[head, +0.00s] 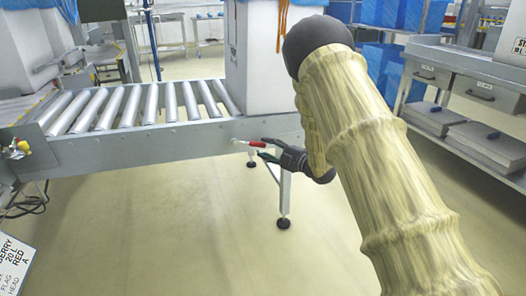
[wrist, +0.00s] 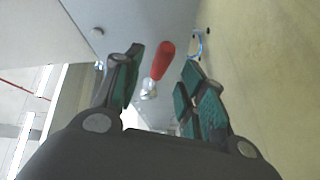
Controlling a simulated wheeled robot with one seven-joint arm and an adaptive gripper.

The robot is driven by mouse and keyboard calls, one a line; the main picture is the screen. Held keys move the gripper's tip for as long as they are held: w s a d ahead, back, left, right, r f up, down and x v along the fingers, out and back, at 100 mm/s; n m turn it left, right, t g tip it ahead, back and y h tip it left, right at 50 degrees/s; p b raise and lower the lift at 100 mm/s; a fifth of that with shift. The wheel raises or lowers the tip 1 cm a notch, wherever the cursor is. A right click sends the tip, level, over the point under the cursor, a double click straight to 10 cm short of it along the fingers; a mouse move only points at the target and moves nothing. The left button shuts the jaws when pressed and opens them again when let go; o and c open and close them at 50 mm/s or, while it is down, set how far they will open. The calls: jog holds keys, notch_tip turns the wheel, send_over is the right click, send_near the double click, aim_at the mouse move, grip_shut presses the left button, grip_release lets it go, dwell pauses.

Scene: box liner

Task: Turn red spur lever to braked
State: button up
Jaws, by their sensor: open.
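The red spur lever (head: 256,144) sticks out from the side rail of the roller conveyor in the head view. Its red grip (wrist: 162,61) and pale metal stem (wrist: 149,88) show in the wrist view. My gripper (head: 266,149) is at the lever in the head view, below the conveyor side. In the wrist view my gripper (wrist: 160,75) is open, with one finger on each side of the red grip and visible gaps to both. I cannot tell from these views how deep the lever sits between the fingers. Any braked marking is not readable.
The roller conveyor (head: 72,150) runs across the left, with a support leg (head: 284,195) close to my gripper. A white box-like cabinet (head: 266,60) stands above it. A grey drawer bench (head: 470,80) is at the right. The floor in front is clear.

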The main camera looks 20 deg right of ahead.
aim_at(261, 145)
jog(key=shift+b+x, duration=0.55)
jog(key=shift+x, duration=1.3)
grip_shut()
